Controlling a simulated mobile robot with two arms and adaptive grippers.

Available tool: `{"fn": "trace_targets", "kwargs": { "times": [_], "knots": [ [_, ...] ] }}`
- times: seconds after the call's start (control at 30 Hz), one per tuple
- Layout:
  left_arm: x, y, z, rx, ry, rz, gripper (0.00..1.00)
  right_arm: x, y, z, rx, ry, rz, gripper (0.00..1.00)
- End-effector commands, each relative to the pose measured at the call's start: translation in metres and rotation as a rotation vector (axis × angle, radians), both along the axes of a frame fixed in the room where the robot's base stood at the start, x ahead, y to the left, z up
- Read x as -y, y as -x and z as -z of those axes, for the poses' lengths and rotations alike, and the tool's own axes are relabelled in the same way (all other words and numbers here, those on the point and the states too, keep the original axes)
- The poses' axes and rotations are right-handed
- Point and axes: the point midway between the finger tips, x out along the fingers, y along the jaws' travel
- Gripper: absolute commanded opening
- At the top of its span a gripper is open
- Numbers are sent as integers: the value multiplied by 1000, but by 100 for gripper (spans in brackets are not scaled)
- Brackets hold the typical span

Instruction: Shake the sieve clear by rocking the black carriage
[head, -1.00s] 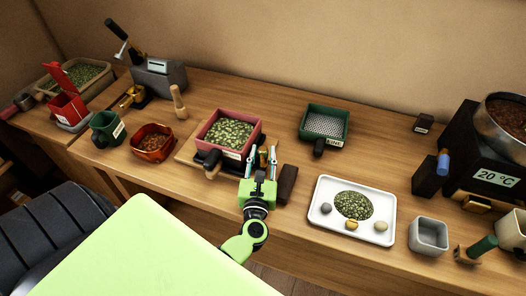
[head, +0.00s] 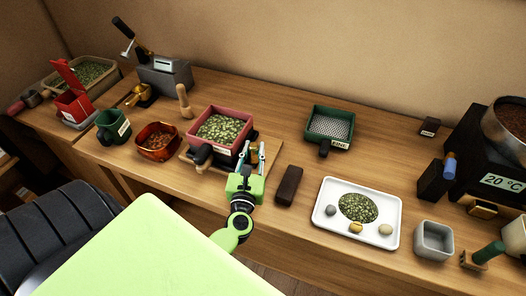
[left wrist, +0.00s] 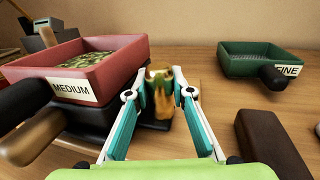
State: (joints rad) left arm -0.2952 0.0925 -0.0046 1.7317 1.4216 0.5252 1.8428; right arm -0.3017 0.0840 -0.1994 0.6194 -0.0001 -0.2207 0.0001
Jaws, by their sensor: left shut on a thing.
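The black carriage (head: 226,160) sits on a wooden board (head: 268,152) under the red sieve box. The red sieve (head: 243,143), labelled MEDIUM in the left wrist view (left wrist: 118,70), holds greenish beans (head: 221,129). My left gripper (head: 254,156) is at the right side of the carriage. In the left wrist view its fingers (left wrist: 157,90) are around a brass-coloured grip (left wrist: 161,92) beside the carriage (left wrist: 90,122), and it is shut on it. How the grip joins the carriage is partly hidden. My right gripper is out of view.
A dark brown block (head: 289,186) lies just right of my left gripper. A green FINE sieve (head: 329,123) stands behind, and a white tray (head: 325,226) with beans and stones is at the front right. A copper bowl (head: 157,141) stands left of the board.

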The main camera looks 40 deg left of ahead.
Motion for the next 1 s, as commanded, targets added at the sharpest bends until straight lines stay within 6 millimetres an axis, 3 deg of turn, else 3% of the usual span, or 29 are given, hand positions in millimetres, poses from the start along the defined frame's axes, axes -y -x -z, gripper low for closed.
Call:
{"fn": "trace_targets", "kwargs": {
  "times": [0.2,0.23,0.27,0.67,1.0],
  "knots": [
    [-6,2,0,0,-1,-14,0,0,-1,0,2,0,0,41],
    [-6,2,0,0,-1,-14,27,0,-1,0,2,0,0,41],
    [-6,2,0,0,-1,-14,30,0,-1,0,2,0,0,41],
    [0,9,1,-2,0,-10,30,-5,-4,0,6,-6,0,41],
    [31,69,2,-4,1,-10,30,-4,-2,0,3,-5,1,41]
  ]
}}
